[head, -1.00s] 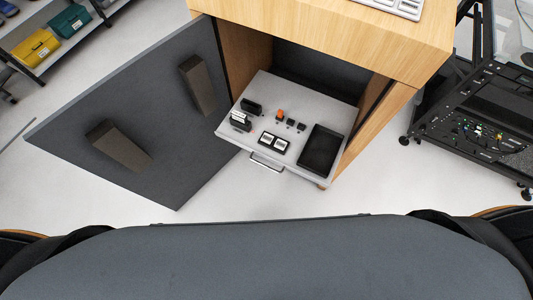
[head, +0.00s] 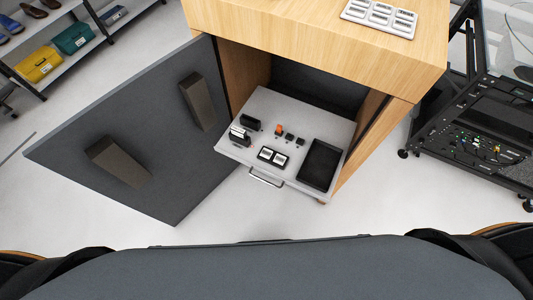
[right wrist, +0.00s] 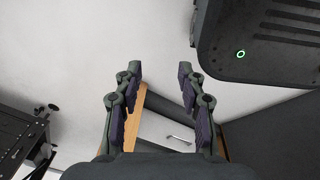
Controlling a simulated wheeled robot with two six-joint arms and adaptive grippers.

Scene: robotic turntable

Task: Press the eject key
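A grey pull-out tray (head: 234,160) with a front handle (head: 265,178) stands out of an open wooden cabinet. On it are a black block with two white-faced keys (head: 272,156), an orange piece (head: 278,130) with small black pieces beside it, and a black shallow bin (head: 319,164). Two dark holders (head: 240,136) stand at its left. A pale panel with several keys (head: 380,16) lies on the cabinet top. I cannot read which key is eject. My right gripper (right wrist: 160,78) is open and empty, well away from the tray. My left gripper is out of view.
The grey cabinet door (head: 150,130) hangs open to the left with two dark blocks on it. A black rack (head: 480,140) with cables stands at the right. The pale floor in front is clear.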

